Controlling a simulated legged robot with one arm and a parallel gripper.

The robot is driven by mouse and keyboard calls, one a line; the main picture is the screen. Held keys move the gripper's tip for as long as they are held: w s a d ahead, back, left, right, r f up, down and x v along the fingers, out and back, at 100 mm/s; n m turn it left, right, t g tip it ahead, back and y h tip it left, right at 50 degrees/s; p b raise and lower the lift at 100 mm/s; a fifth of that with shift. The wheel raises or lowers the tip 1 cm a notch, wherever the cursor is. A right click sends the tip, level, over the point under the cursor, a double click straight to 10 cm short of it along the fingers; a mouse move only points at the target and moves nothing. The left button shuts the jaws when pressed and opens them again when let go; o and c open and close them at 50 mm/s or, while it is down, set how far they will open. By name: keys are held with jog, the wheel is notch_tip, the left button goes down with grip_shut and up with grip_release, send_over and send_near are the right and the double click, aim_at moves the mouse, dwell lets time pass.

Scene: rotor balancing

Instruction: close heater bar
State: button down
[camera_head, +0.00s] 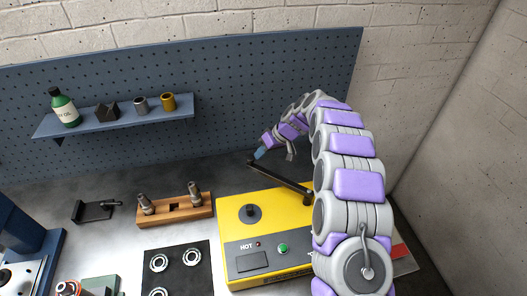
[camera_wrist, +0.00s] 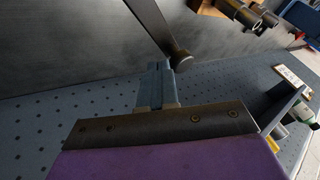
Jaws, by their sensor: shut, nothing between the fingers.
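The heater is a yellow box (camera_head: 295,222) with a grey front panel, a green button, a red lamp and a "HOT" label. Its dark heater bar (camera_head: 282,183) runs from a pivot at the box's right rear up and left past the back edge, so it stands open. A dark post (camera_head: 250,213) stands on the box top. My gripper (camera_head: 259,154) is shut and empty beside the bar's free end. In the wrist view the shut blue fingers (camera_wrist: 156,84) are close to the bar's (camera_wrist: 152,24) round end knob; I cannot tell if they touch.
A wooden block (camera_head: 175,208) with metal parts stands left of the heater. A black mat (camera_head: 178,263) with several rings lies in front of it. A blue shelf (camera_head: 120,117) with a bottle hangs on the pegboard behind. My arm covers the heater's right side.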

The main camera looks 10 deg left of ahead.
jog(key=shift+a, duration=0.1)
jog(key=n+g+h+b, duration=0.1)
jog(key=n+g+b, duration=0.1)
jog(key=n+b, duration=0.4)
send_over(249, 169)
jog(key=s+d+b, duration=0.1)
jog(key=s+d, duration=0.1)
jog(key=s, duration=0.3)
jog(key=m, duration=0.1)
jog(key=s+n+g+h+b, duration=0.1)
jog(key=s+n+g+b, duration=0.1)
jog(key=s+b, duration=0.3)
jog(key=shift+s+d+n, duration=0.3)
jog(key=shift+s+d, duration=0.1)
jog(key=shift+s, duration=0.95)
